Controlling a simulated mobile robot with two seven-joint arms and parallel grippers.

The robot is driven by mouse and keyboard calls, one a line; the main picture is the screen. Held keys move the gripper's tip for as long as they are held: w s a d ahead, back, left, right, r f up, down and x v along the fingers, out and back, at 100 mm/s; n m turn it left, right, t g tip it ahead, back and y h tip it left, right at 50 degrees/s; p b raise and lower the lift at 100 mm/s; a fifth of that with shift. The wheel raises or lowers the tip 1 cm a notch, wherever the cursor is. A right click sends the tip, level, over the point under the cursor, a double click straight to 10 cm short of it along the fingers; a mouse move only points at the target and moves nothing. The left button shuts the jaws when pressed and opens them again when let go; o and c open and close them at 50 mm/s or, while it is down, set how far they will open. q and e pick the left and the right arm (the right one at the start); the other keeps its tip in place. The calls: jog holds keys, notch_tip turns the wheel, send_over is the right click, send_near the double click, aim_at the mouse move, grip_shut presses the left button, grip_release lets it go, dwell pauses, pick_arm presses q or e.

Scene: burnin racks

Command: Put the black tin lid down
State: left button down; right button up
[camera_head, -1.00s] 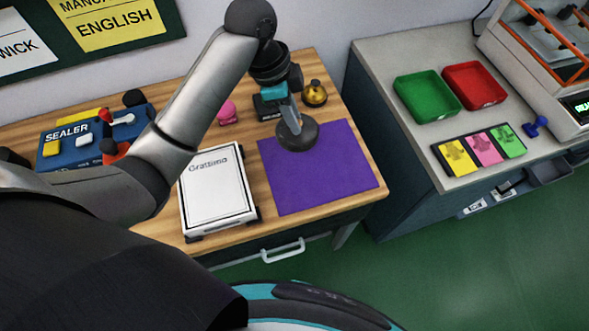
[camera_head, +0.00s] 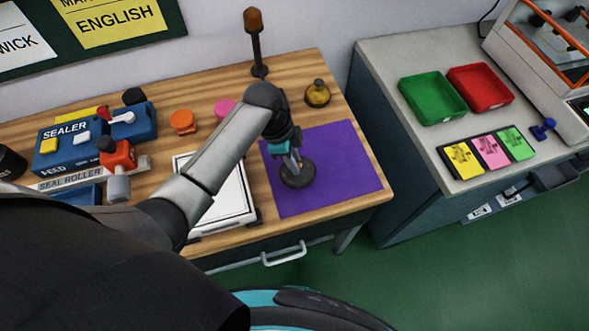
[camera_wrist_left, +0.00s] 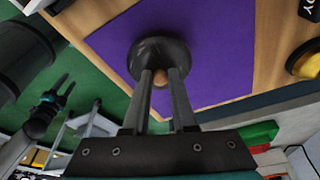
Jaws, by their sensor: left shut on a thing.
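The black tin lid (camera_head: 297,175) is a round dark disc with a small light brown knob. My left gripper (camera_head: 291,160) points down and is shut on the knob. In the left wrist view the lid (camera_wrist_left: 160,52) lies beyond the two fingers (camera_wrist_left: 160,75), with the knob between them. The lid is over the purple mat (camera_head: 345,165), left of its middle in the head view. I cannot tell whether it touches the mat. A dark claw-like shape, seemingly my right gripper (camera_wrist_left: 62,98), is small at the left of the wrist view; its fingers are unclear.
A white boxed scale-like thing (camera_head: 235,205) stands left of the mat, partly behind my arm. A brass weight (camera_head: 317,94) stands behind the mat. A blue sealer (camera_head: 75,145) is further left. Green (camera_head: 432,98) and red trays (camera_head: 480,88) stand on the right bench. Most of the mat is bare.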

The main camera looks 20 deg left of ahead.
pick_arm(q)
jog(key=shift+f+b, duration=0.45)
jog(key=shift+f, duration=1.55)
jog(key=shift+f, duration=0.15)
jog(key=c, duration=0.7)
grip_release()
jog(key=p+v, duration=0.3)
jog(key=v, duration=0.9)
jog(key=shift+d, duration=0.1)
